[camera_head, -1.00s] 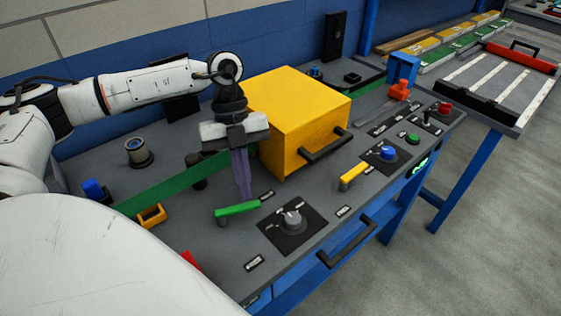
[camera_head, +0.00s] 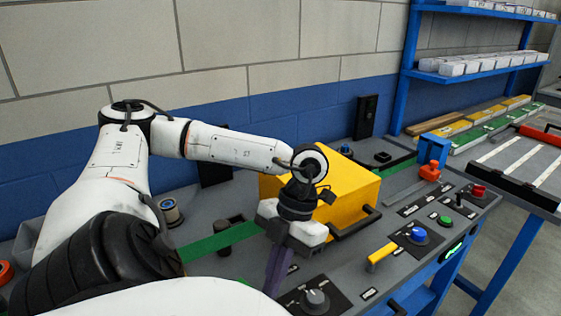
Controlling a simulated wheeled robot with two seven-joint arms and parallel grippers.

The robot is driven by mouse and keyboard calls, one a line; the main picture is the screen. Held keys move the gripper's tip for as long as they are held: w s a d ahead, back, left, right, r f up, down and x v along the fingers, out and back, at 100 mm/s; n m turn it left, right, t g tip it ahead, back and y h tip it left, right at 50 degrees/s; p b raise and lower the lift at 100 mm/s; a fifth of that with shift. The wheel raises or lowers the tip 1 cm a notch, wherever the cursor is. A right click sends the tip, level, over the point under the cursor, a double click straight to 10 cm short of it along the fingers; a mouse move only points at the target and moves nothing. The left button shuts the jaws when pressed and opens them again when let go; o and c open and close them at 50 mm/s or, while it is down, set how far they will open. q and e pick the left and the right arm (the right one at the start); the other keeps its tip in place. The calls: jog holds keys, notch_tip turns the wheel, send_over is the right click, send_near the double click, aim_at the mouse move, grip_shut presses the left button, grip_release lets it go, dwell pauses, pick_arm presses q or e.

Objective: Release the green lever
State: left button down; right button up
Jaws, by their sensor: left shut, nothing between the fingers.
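My left arm comes in from the left. Its gripper (camera_head: 279,272) points down in front of the yellow box (camera_head: 345,190), with its purple fingers together and nothing seen between them. The fingertips run toward the lower edge of the picture, beside a dark plate with a grey knob (camera_head: 315,298). The green lever does not show clearly now; the white body of my arm covers most of the panel to the left of the knob. I cannot tell its position or whether the fingers touch it. My right gripper is out of view.
A yellow lever (camera_head: 382,252) and blue button (camera_head: 418,234) are on the panel to the right. A black handle (camera_head: 356,222) sticks out from the box. A green strip (camera_head: 220,241) runs behind the gripper. A red-orange part (camera_head: 430,171) stands at the panel's far right.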

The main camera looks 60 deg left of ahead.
pick_arm(q)
jog(key=shift+s+d+b, duration=0.4)
jog(key=shift+s+d, duration=0.25)
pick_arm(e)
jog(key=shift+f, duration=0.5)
pick_arm(q)
jog(key=shift+s+d, duration=0.1)
jog(key=shift+s, duration=0.05)
